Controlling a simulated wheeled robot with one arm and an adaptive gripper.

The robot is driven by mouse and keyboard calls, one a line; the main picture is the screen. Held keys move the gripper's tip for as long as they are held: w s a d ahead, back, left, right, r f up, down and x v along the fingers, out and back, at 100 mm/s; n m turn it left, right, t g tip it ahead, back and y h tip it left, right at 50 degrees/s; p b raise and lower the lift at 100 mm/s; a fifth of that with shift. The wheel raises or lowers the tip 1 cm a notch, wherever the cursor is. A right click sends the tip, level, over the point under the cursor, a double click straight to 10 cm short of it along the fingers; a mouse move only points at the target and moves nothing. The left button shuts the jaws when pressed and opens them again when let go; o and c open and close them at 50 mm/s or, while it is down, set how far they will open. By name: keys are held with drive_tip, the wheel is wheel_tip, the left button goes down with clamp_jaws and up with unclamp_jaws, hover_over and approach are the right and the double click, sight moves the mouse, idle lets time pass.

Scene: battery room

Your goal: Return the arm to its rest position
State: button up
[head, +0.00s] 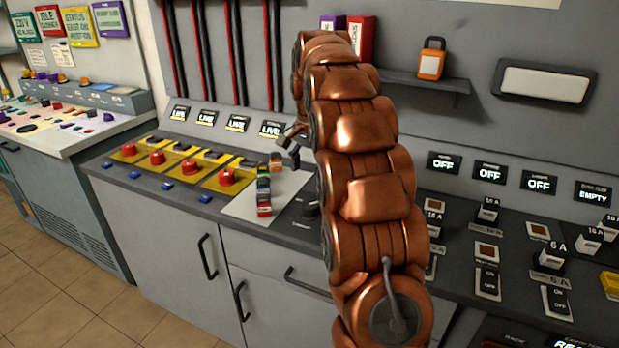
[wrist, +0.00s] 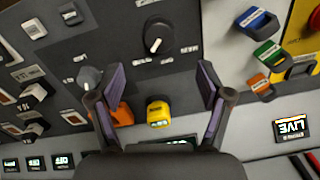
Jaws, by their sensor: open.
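My copper-coloured arm stands in the middle of the head view and reaches over the grey console. My gripper (head: 291,143) shows small and partly hidden behind the arm, above the console top. In the wrist view my gripper (wrist: 161,75) has its two purple-padded fingers wide apart with nothing held between them. A yellow block (wrist: 158,112) and an orange block (wrist: 121,113) show beyond the gripper. The orange one is partly covered by the left finger. Whether a finger touches it, I cannot tell.
The console (head: 150,208) has red buttons (head: 227,176) on yellow plates. Coloured blocks (head: 264,190) sit on a pale plate beside the arm. Switches fill the right side. A shelf (head: 425,82) holds an orange padlock (head: 431,60) and a red box (head: 361,38). Floor (head: 75,300) is clear at left.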

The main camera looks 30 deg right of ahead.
drive_tip(key=shift+r, duration=0.2)
idle(0.5)
drive_tip(key=s+a+r+n+g+p, duration=0.15)
drive_tip(key=s+a+n, duration=0.25)
drive_tip(key=s+a, duration=0.4)
drive_tip(key=s+a+r+n+p, duration=0.2)
drive_tip(key=s+a+n+p, duration=0.1)
drive_tip(key=s+a, duration=0.5)
drive_tip(key=s+a+f+n+p, duration=0.2)
drive_tip(key=s+a+n, duration=0.1)
drive_tip(key=s, duration=0.7)
drive_tip(key=s+a+f+n+p, duration=0.1)
drive_tip(key=s+a+f+n, duration=0.2)
drive_tip(key=s, duration=0.8)
drive_tip(key=shift+s+a+f+n+g+p, duration=0.2)
drive_tip(key=shift+a+n+g+p, duration=0.2)
drive_tip(key=shift+a+n, duration=0.3)
drive_tip(key=shift+c, duration=0.3)
